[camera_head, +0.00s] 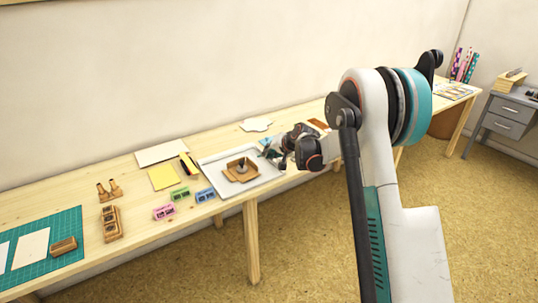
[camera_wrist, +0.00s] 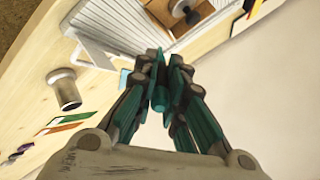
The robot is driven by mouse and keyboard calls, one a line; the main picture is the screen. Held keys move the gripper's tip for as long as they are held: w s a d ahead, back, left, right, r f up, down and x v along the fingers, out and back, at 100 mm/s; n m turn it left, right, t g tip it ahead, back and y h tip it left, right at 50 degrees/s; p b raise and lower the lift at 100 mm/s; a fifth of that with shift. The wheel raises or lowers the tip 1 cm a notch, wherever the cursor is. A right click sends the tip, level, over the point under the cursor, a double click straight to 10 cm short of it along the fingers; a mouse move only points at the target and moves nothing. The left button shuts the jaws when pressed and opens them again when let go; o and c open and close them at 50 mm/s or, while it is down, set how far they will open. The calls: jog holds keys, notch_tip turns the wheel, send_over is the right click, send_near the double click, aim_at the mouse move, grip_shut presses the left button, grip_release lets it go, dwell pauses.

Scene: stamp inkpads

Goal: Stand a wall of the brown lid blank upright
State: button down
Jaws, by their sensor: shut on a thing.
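The brown lid blank (camera_head: 232,175) lies on a pale tray (camera_head: 213,160). A small dark knobbed piece (camera_head: 242,164) stands in its middle. Some of its edges look raised, but which walls stand upright is too small to tell. In the wrist view the blank (camera_wrist: 208,13) is cut off at the top edge, with the dark knob (camera_wrist: 191,15) on it. My gripper (camera_head: 272,151) is at the tray's right side, apart from the blank. In the wrist view its teal fingers (camera_wrist: 167,68) are together on something small that I cannot make out.
Left of the tray are a yellow sheet (camera_head: 163,177), pink (camera_head: 164,212), green (camera_head: 180,194) and blue (camera_head: 205,195) pads, and wooden stamps (camera_head: 112,223). A green cutting mat (camera_head: 60,240) lies far left. A metal cup (camera_wrist: 65,90) shows in the wrist view. The wall is close behind.

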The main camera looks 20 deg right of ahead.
jog(key=shift+w+d+r+p, duration=0.15)
jog(key=shift+r+p, duration=0.45)
jog(key=shift+r, duration=0.6)
jog(key=shift+s+d+r+p, duration=0.15)
jog(key=shift+r+p, duration=0.45)
jog(key=shift+r, duration=0.6)
jog(key=shift+w, duration=0.1)
